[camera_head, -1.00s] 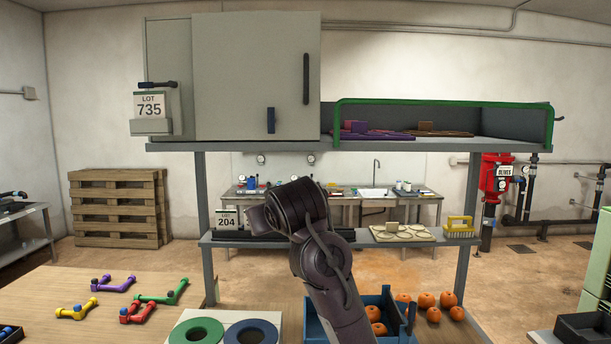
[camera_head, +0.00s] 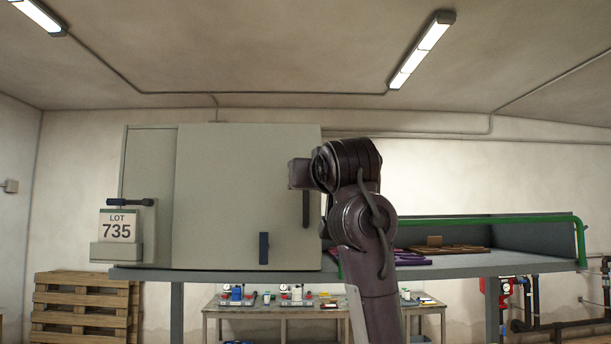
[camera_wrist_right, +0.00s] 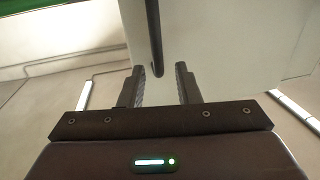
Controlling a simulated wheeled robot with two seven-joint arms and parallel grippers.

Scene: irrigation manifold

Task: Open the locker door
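The locker (camera_head: 148,175) is a grey cabinet on the upper shelf, and its door (camera_head: 235,190) looks shut. A dark vertical bar handle (camera_head: 306,209) is near the door's right edge, with its upper part hidden behind my right gripper (camera_head: 299,173). In the right wrist view my right gripper (camera_wrist_right: 160,70) is open, with two dark fingers apart. The handle (camera_wrist_right: 154,35) reaches down from the top, its end appearing between the fingertips; I cannot tell whether they touch. The door (camera_wrist_right: 220,40) fills the area behind. My left gripper is out of view.
A small blue tab (camera_head: 264,248) is low on the door. To the right, the shelf (camera_head: 480,264) has a green-railed bay (camera_head: 470,221) holding purple and brown pieces. Wooden pallets (camera_head: 82,305) stand below left.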

